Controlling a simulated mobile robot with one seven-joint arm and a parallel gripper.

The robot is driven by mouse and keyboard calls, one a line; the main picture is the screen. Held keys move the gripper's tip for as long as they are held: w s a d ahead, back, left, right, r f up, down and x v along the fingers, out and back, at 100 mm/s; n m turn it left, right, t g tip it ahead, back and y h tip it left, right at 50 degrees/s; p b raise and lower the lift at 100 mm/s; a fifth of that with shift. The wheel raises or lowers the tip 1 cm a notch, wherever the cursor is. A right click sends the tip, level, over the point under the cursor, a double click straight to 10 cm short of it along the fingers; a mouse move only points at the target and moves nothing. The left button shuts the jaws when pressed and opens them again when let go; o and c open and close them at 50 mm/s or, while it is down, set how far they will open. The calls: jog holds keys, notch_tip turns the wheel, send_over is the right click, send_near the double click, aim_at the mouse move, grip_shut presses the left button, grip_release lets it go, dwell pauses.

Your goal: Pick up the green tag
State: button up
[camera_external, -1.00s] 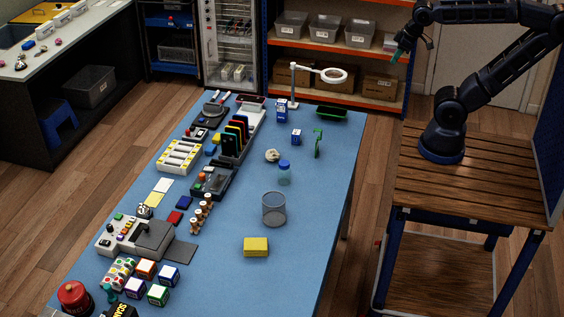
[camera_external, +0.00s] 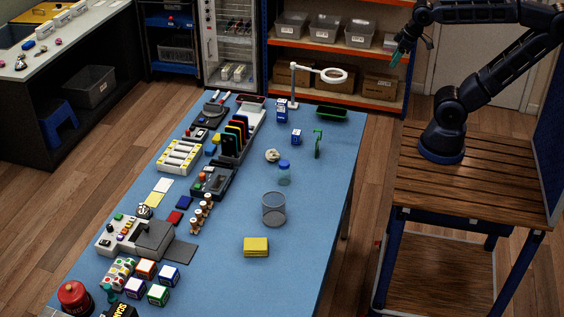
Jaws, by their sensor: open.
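I cannot make out for certain which thing is the green tag. A thin green upright piece (camera_external: 318,142) stands near the right edge of the blue table (camera_external: 310,220). A box with a green face (camera_external: 158,294) sits at the table's near left end. My gripper (camera_external: 397,58) is high up at the upper right, beyond the table's right edge and well apart from both. It points down and is open, with nothing seen in it. Its fingertips are small and dark greenish in this view.
A ring lamp (camera_external: 333,75) and a dark green tray (camera_external: 332,112) are at the far end. Devices and coloured cards crowd the left side. The right front is clear.

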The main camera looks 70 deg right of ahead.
jog(key=shift+w, duration=0.1)
jog(key=m+g, duration=0.5)
jog(key=m, duration=1.3)
send_over(317, 142)
jog(key=d, duration=0.3)
notch_tip(317, 142, down, 23)
jog(key=shift+w+a+f, duration=0.1)
jog(key=shift+a+f, duration=0.05)
jog(key=shift+f, duration=2.4)
jog(key=shift+a+f, duration=0.15)
jog(key=shift+f, duration=2.4)
jog(key=c, duration=1)
jog(key=shift+r, duration=0.15)
jog(key=shift+c, duration=0.2)
